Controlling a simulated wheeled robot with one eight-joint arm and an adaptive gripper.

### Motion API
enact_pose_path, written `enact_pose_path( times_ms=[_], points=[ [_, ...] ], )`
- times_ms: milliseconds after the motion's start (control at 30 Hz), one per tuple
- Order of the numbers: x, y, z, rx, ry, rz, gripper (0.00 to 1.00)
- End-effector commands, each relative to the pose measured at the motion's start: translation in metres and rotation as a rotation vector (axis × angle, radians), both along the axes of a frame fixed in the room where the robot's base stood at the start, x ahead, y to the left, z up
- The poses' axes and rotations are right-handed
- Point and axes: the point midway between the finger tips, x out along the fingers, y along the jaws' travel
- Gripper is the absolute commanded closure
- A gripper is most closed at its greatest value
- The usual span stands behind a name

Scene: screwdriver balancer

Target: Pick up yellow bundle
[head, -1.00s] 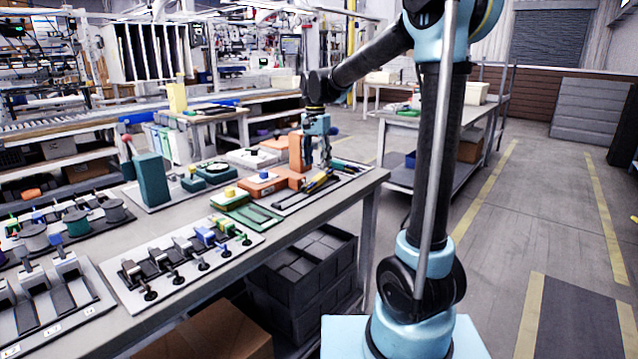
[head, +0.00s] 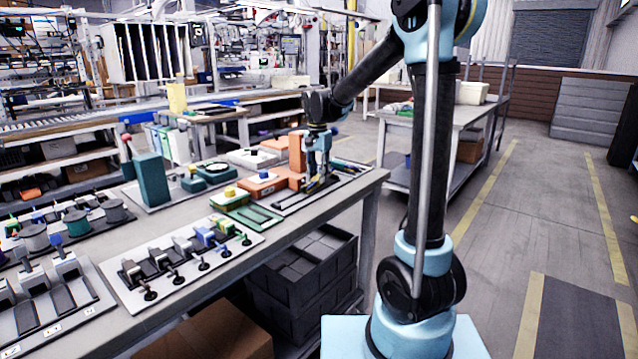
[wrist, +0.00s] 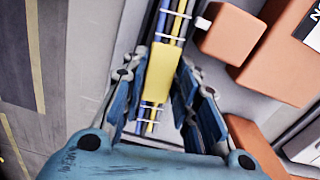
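The yellow bundle shows in the wrist view as a yellow block (wrist: 160,73) around parallel blue and yellow strands. It lies on the light tray (head: 348,176) near the right end of the bench. My gripper (wrist: 162,85) is down over it, with one blue finger on each side of the yellow block. The fingers stand apart, and small gaps seem to remain beside the block; contact is not clear. In the head view my gripper (head: 318,178) hides most of the bundle.
Orange blocks (wrist: 234,33) stand close to the right of the bundle in the wrist view. A green fixture (head: 252,215) and a white clamp board (head: 180,265) lie nearer along the bench (head: 330,218). The bench's edge is close, with open floor beyond.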

Motion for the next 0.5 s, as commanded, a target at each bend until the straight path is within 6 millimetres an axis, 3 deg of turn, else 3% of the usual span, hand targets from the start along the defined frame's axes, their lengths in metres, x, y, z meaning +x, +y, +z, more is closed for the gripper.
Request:
enact_pose_path(
  times_ms=[100,500],
  points=[
    [0.0000,0.0000,0.0001,0.000,0.000,0.000,1.00],
    [0.0000,0.0000,0.0048,0.000,0.000,0.000,1.00]
  ],
)
